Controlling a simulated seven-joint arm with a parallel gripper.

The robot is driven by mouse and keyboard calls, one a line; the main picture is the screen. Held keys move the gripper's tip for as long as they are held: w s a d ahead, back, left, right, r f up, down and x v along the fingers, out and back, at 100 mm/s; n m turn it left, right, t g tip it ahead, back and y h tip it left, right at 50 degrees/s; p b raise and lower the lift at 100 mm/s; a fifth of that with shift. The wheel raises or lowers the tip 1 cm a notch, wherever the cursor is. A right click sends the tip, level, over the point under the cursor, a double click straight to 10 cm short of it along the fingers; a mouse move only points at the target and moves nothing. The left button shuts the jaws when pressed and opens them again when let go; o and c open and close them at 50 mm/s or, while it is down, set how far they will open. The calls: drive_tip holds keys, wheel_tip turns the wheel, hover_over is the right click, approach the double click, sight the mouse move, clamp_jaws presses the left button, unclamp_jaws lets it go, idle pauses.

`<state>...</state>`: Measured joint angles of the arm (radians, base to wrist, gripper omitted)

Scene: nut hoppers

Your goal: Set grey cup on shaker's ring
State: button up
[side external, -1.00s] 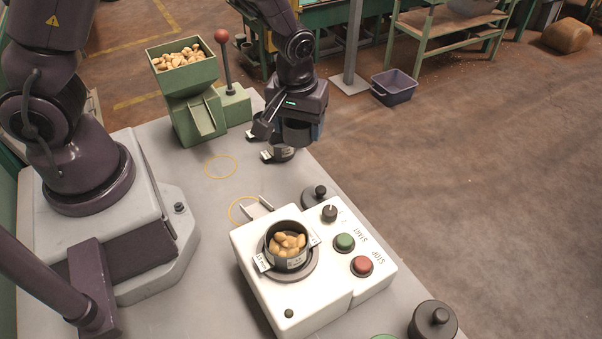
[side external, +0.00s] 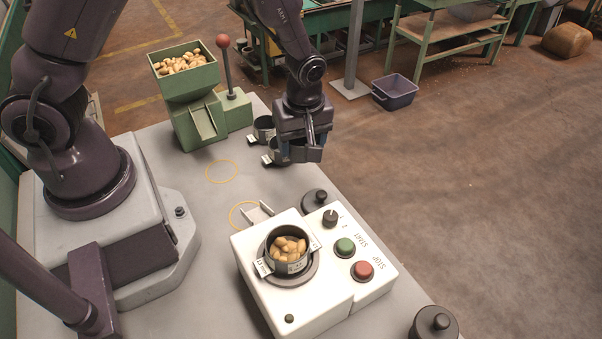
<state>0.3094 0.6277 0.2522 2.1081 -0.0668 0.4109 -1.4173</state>
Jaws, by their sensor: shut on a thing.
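My gripper (side external: 306,148) is at the far right edge of the table, shut on a grey cup (side external: 308,154). The fingers hide most of this cup; only part of its wall shows. The shaker (side external: 262,291) is the white machine at the front, with a dark ring (side external: 296,280) on its top. A dark cup with a white label (side external: 289,267) and full of nuts stands upright on that ring. Two more dark labelled cups stand just left of my gripper: one further back (side external: 264,128) and one nearer (side external: 275,154), partly hidden by the gripper.
A green hopper (side external: 186,88) with nuts and a red-knobbed lever (side external: 225,62) stand at the back. A yellow circle (side external: 222,172) marks bare table; another (side external: 245,216) lies beside the shaker. Dark knobbed weights (side external: 315,200) and (side external: 434,322) sit along the right edge.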

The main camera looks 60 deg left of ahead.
sight(300, 179)
wheel_tip(300, 179, down, 8)
drive_tip(key=shift+r, duration=0.25)
drive_tip(key=shift+f, duration=0.15)
drive_tip(key=o, duration=0.9)
